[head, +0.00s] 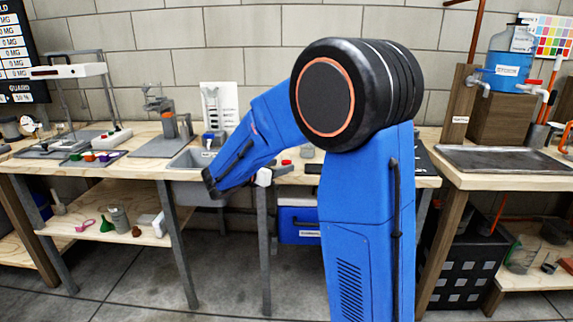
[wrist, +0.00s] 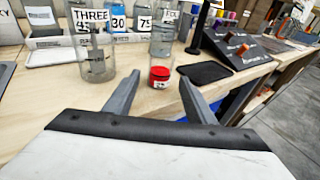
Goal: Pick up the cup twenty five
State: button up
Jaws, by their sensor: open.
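No cup label reading twenty five is legible to me. In the wrist view a clear cup (wrist: 97,57) labelled "THREE" and a partly hidden second line stands on the bench at the left. Behind it are a blue cup labelled 30 (wrist: 118,22) and a clear cup labelled 75 (wrist: 146,22). Another clear cup (wrist: 163,36) has a cut-off label. My gripper (wrist: 160,84) is open and empty, its two fingers pointing toward the bench edge. A small red-topped jar (wrist: 160,76) appears between the fingertips, beyond them. In the head view my arm hides most of the gripper.
The wooden bench (wrist: 35,95) has bare room in front of the cups. In the head view a sink (head: 192,158) is set in the bench beside my arm.

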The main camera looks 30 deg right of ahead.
aim_at(283, 164)
jog(key=shift+x, duration=2.35)
jog(key=shift+r, duration=0.1)
jog(key=c, duration=1.1)
